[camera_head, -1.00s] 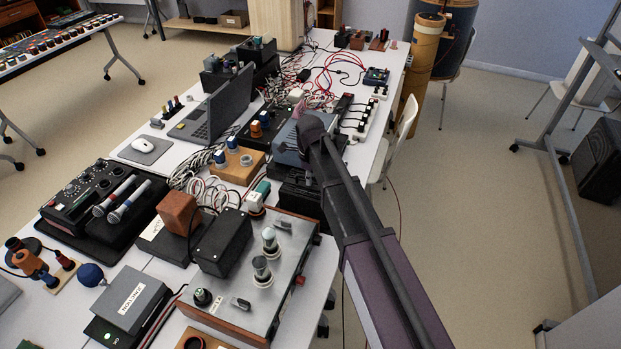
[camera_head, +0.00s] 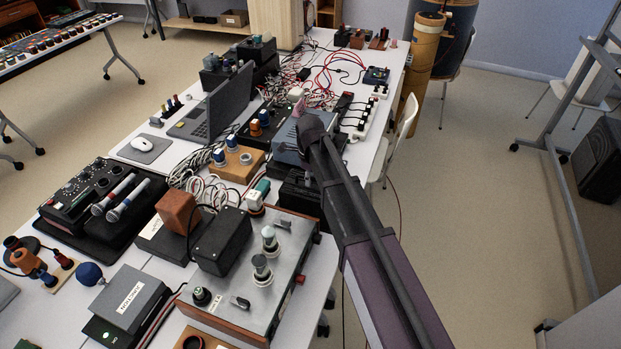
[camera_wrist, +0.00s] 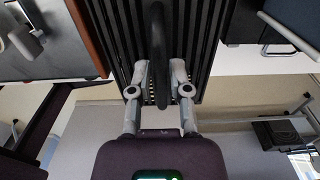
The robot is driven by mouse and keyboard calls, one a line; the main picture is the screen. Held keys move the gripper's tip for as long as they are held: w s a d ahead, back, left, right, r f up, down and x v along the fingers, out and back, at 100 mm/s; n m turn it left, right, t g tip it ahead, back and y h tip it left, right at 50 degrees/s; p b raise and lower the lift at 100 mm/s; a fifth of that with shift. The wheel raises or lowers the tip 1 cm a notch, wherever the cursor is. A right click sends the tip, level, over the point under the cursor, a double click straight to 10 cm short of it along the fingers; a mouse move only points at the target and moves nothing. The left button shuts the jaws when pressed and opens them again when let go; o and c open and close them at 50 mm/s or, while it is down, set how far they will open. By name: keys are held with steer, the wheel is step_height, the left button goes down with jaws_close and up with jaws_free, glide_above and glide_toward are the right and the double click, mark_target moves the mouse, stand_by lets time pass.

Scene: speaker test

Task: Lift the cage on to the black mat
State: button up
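In the wrist view a black slatted box with a dark arched handle, which looks like the cage (camera_wrist: 205,40), lies beyond my gripper (camera_wrist: 160,75). The two light grey fingers are apart, one on each side of the handle (camera_wrist: 158,50), with a narrow gap visible on both sides. In the head view my arm's end covers much of this spot; a dark box (camera_head: 298,196) shows just below it near the table's right edge. I cannot clearly pick out the black mat. A flat black base (camera_head: 152,208) lies under the mixer and microphones at left.
The white table (camera_head: 190,92) is crowded. A grey control panel (camera_head: 232,290) stands in front, a blue-grey box (camera_head: 287,142) just behind my arm's end, and an open laptop (camera_head: 215,108) behind left. Cables spread over the middle.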

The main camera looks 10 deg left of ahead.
steer(key=shift+o, duration=0.8)
steer(key=shift+r, duration=0.15)
